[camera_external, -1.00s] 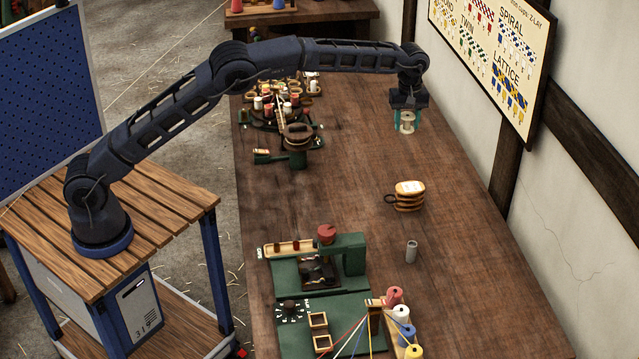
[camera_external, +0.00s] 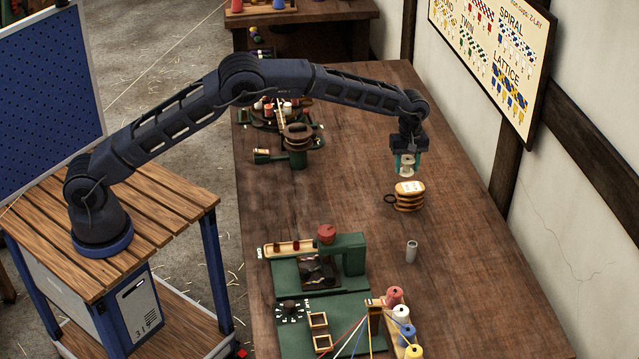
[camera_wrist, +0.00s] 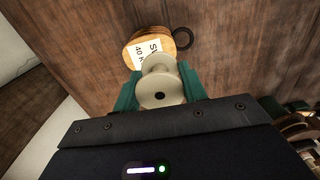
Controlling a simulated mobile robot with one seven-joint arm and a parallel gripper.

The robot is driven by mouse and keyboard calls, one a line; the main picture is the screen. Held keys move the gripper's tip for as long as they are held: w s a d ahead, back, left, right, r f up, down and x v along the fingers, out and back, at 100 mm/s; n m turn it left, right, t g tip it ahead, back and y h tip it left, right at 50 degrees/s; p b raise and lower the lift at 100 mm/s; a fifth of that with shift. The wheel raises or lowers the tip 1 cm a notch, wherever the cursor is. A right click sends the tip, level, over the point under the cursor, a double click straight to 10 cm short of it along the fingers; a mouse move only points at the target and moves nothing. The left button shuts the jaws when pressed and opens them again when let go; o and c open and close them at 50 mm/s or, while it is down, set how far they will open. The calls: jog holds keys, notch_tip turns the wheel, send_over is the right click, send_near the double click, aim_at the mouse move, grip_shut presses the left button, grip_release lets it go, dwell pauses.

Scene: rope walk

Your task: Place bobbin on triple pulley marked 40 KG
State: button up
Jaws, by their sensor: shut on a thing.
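A cream-white bobbin (camera_wrist: 160,88) with a dark centre hole is held between the green fingers of my gripper (camera_wrist: 158,92). In the external view my gripper (camera_external: 406,162) is in the air just above and behind the triple pulley (camera_external: 409,197), with the bobbin (camera_external: 406,169) at its tips. The pulley is a stack of wooden discs with a dark ring at its left and a white label on top. In the wrist view the pulley (camera_wrist: 180,38) lies beyond the bobbin, and its label reads partly "40 K"; the bobbin hides the rest.
A small grey cylinder (camera_external: 411,251) stands nearer on the table. A green machine (camera_external: 318,290) with coloured spools (camera_external: 403,314) fills the near end. A green-based winder (camera_external: 297,148) stands at the far left. The table (camera_external: 460,250) around the pulley is clear; the wall is at right.

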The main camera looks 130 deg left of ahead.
aim_at(407, 159)
jog(key=shift+f, duration=2.75)
jog(key=shift+f, duration=0.1)
jog(key=o, duration=0.9)
jog(key=shift+o, duration=0.3)
notch_tip(407, 159, up, 12)
jog(key=shift+r, duration=0.1)
